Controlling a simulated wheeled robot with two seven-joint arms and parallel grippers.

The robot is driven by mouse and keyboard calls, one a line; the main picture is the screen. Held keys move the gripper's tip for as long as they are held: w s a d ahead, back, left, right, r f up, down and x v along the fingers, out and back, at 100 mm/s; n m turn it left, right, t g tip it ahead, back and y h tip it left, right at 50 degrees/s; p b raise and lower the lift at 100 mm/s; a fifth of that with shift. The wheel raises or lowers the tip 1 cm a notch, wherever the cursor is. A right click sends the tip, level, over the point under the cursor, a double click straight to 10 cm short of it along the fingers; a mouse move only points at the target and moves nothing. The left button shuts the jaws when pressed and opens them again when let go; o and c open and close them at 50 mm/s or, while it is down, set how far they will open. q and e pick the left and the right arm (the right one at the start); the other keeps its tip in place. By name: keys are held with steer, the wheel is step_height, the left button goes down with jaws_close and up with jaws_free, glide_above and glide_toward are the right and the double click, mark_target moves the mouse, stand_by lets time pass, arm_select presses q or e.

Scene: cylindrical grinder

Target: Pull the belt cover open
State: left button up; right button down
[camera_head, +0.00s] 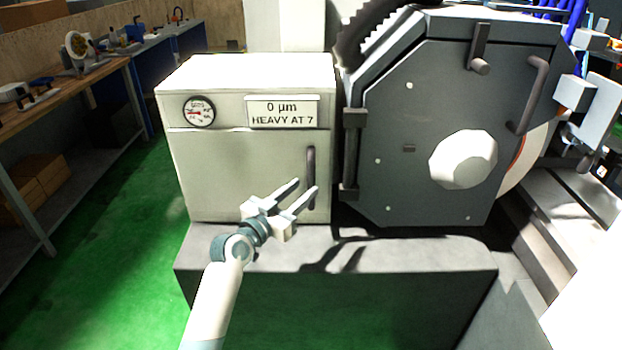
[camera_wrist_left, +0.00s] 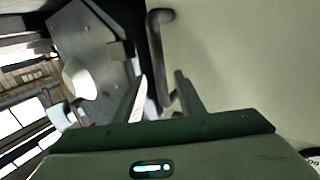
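The light grey cabinet (camera_head: 230,170) has a front panel with a dark vertical bar handle (camera_head: 311,165) near its right edge; I take this panel to be the belt cover. The panel looks closed. My left gripper (camera_head: 307,187) is open in front of the panel, its fingertips close to the lower part of the handle. In the left wrist view the handle (camera_wrist_left: 156,50) runs down toward the gap between the two spread fingers (camera_wrist_left: 160,85). I cannot tell whether the fingers touch it. My right gripper is not in view.
A dark grey many-sided guard (camera_head: 400,130) with a pale round hub (camera_head: 463,158) stands right of the cabinet. A gauge (camera_head: 199,112) and a sign (camera_head: 282,112) sit above the panel. A grey ledge (camera_head: 420,252) juts out below. Green floor (camera_head: 120,260) is open at left, beside a workbench (camera_head: 85,88).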

mark_target(309, 184)
arm_select(q)
steer(key=shift+p+x, duration=0.4)
steer(key=shift+x, duration=2.15)
steer(key=shift+c, duration=0.6)
jaws_close()
